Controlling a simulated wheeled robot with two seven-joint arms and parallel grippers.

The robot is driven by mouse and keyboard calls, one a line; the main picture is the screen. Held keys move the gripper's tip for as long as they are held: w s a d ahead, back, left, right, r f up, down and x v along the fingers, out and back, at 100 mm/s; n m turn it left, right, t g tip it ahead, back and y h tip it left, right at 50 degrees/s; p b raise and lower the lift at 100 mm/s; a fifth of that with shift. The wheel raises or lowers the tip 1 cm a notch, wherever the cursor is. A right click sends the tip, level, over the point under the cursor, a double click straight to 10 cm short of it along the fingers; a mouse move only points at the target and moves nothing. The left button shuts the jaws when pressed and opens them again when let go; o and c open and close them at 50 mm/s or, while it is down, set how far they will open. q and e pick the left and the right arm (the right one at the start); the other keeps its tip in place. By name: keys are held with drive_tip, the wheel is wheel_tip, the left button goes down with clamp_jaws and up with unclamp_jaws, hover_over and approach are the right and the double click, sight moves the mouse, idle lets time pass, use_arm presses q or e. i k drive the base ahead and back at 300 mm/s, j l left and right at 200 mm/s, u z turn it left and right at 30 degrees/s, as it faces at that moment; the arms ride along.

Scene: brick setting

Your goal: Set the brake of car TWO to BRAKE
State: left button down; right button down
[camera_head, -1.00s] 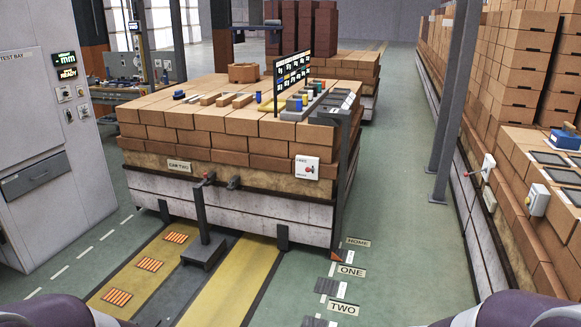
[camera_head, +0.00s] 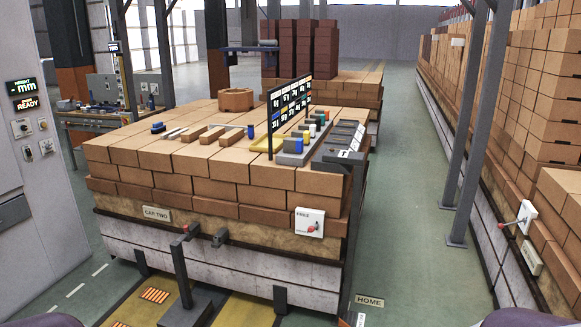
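Car TWO (camera_head: 120,240) is a low pale-sided car stacked with tan bricks, and it carries a CAR TWO plate (camera_head: 156,214) on its near side. A white brake box (camera_head: 301,217) is fixed to the right part of that side. FREE is printed near its top, and its lower lettering is too small or covered to read. A red knob (camera_head: 312,228) sits at the lower middle of the box. I cannot tell the exact lever setting. Neither gripper is in view; only purple parts of my arms show at the bottom corners.
A post with a red-tipped bar (camera_head: 183,270) stands in front of the car. A grey post (camera_head: 354,240) rises at its right corner. Green floor is clear between the car and the grey pillars (camera_head: 468,130). A grey cabinet (camera_head: 20,230) stands left.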

sight(310, 229)
drive_tip(key=i, duration=3.1)
drive_tip(key=i+u, duration=0.1)
drive_tip(key=u, duration=0.35)
